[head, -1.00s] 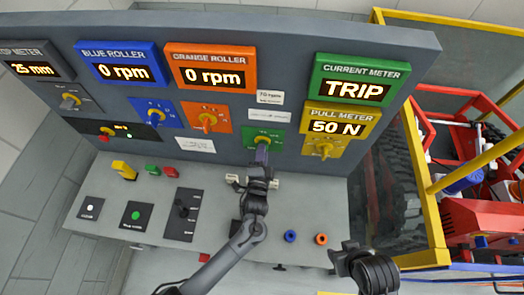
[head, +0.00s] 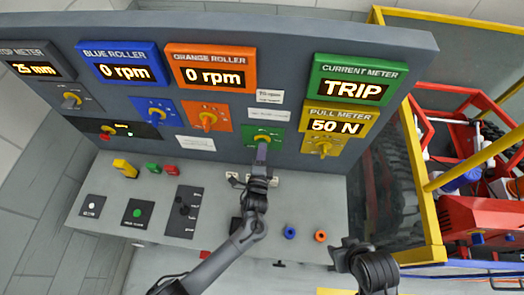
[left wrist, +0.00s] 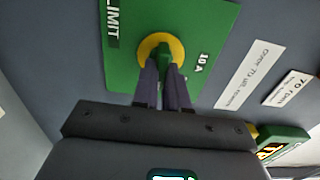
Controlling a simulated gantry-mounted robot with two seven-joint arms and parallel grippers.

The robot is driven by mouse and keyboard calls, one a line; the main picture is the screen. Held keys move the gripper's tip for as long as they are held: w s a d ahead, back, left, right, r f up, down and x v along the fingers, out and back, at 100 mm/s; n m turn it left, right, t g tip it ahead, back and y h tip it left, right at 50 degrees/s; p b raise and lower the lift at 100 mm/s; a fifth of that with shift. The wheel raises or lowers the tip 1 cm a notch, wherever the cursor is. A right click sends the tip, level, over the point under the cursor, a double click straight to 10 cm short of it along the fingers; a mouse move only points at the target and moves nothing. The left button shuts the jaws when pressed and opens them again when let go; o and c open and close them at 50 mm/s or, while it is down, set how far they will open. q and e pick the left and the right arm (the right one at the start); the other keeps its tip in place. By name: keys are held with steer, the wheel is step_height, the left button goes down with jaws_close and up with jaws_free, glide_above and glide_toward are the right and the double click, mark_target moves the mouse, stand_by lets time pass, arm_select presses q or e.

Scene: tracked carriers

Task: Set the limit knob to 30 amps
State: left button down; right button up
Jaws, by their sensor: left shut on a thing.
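The limit knob (left wrist: 161,50) is a yellow round with a green grip on a green LIMIT plate (left wrist: 120,58). In the head view the plate (head: 251,133) sits below the green current meter (head: 353,79), which reads TRIP. My left gripper (head: 262,147) reaches up to the knob. In the left wrist view its two dark fingers (left wrist: 163,76) are shut on the knob's grip and hide part of it. A "10 A" label (left wrist: 203,62) shows right of the knob; other scale marks are hidden or too small to read. My right gripper (head: 345,250) hangs at the lower right, away from the panel.
Other yellow knobs sit on the blue plate (head: 141,116), orange plate (head: 223,112) and yellow plate (head: 311,139). The desk below holds several buttons, a black lever plate (head: 184,221), and a blue ring (head: 290,232) and orange ring (head: 320,236). A yellow-framed machine (head: 436,245) stands at the right.

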arm_select(q)
steer(key=c, duration=1.2)
jaws_free()
steer(key=shift+o, duration=0.2)
steer(key=s+a, duration=0.1)
steer(key=s, duration=0.9)
steer(key=shift+s+a, duration=0.15)
steer(key=shift+s, duration=0.2)
